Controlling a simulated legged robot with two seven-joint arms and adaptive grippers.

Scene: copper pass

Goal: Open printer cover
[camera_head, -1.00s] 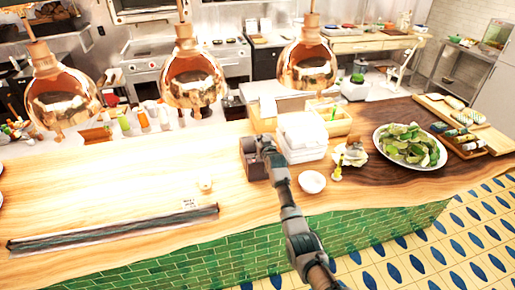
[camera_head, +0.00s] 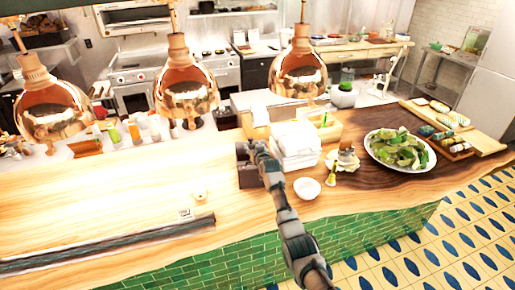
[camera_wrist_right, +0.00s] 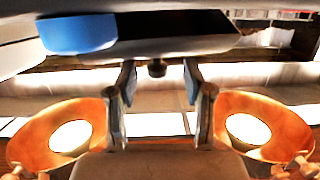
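A small dark brown box (camera_head: 247,172), which looks like the printer, stands on the wooden counter left of a white stack. My right gripper (camera_head: 255,150) is at the top of this box in the head view, and it hides part of it. I cannot tell there whether it touches. In the right wrist view my right gripper (camera_wrist_right: 160,100) has its two fingers apart with nothing between them. A dark and white slab with a blue patch (camera_wrist_right: 77,35) lies across the top of that view, just beyond the fingertips. I cannot tell whether the cover is open. My left gripper is not in view.
The white stack (camera_head: 297,145) and a white bowl (camera_head: 307,188) stand close right of the box. Copper lamps (camera_head: 186,92) hang over the counter (camera_head: 120,195). A plate of greens (camera_head: 377,158) is further right. The counter left of the box is mostly clear.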

